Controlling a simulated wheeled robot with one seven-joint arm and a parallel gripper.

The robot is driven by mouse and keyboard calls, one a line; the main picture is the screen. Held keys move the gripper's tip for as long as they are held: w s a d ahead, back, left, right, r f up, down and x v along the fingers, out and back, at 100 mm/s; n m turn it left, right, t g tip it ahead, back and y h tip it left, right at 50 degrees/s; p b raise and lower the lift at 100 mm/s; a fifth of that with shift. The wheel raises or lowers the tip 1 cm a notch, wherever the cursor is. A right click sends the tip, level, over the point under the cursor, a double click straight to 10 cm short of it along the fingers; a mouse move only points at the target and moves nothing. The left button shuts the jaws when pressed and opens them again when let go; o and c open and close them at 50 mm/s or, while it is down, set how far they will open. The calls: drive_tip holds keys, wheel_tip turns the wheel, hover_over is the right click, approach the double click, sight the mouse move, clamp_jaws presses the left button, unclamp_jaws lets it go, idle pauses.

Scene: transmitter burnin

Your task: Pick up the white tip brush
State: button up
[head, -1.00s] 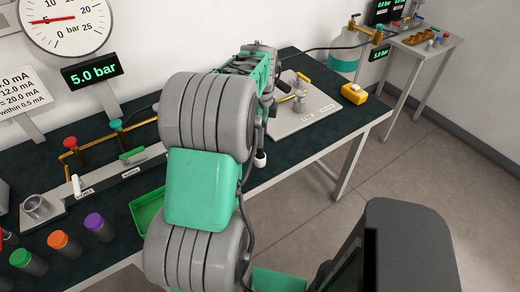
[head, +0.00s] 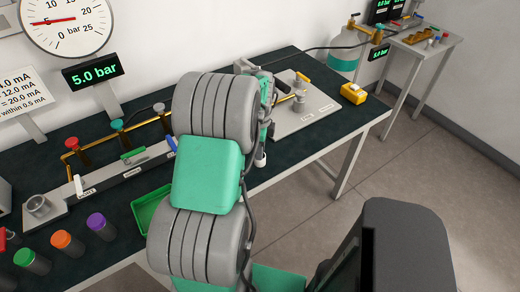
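My arm reaches from the bottom of the head view up over the middle of the bench, and its links hide much of what is behind them. I cannot make out my gripper's fingertips, so its opening and any hold are unclear. A small dark piece with a white end (head: 260,160) shows just right of the arm, near the bench's front edge. I cannot tell whether it is the white tip brush or part of my arm. No other thing in view is clearly the brush.
A green tray (head: 148,212) lies left of the arm. Jars with green, orange and purple lids (head: 96,221) stand at the bench's front left. A pipe manifold (head: 120,180) runs behind. A grey plate with a fitting (head: 318,110) and a yellow box (head: 353,93) are at right.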

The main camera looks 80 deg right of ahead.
clamp_jaws()
idle(0.3)
